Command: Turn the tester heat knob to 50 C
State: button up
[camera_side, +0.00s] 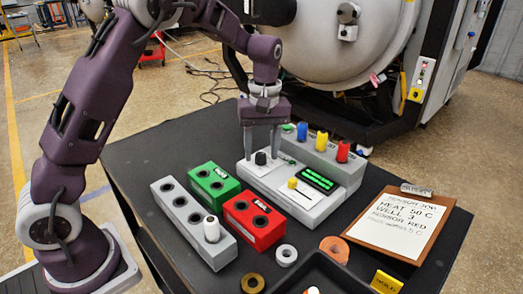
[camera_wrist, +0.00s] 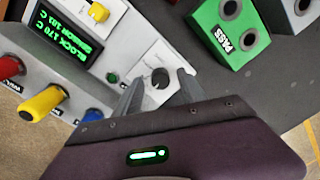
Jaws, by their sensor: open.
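The tester (camera_side: 318,208) is a pale box on the dark table, with a lit green display (camera_side: 315,178), a yellow knob (camera_side: 292,183) and a black knob (camera_side: 261,157). In the wrist view the display (camera_wrist: 75,42) seems to read block 170 C and sensor 101 C. The black knob, apparently the heat knob, also shows in the wrist view (camera_wrist: 160,77), with a dial around it; its setting is too small to read. My gripper (camera_side: 261,154) is open, pointing down, with one finger on each side of the black knob. I cannot tell whether they touch it.
Red, yellow, blue and green handled sensors stand in a grey rack (camera_side: 325,160) behind the tester. A green block (camera_side: 211,186), red block (camera_side: 254,219) and grey block (camera_side: 193,225) with holes stand left. A clipboard (camera_side: 402,222) at right reads heat 50 C, well 3, sensor red.

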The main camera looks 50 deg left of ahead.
aim_at(263, 154)
notch_tip(263, 154, up, 7)
jog(key=shift+w+f, duration=0.1)
jog(key=shift+f, duration=0.05)
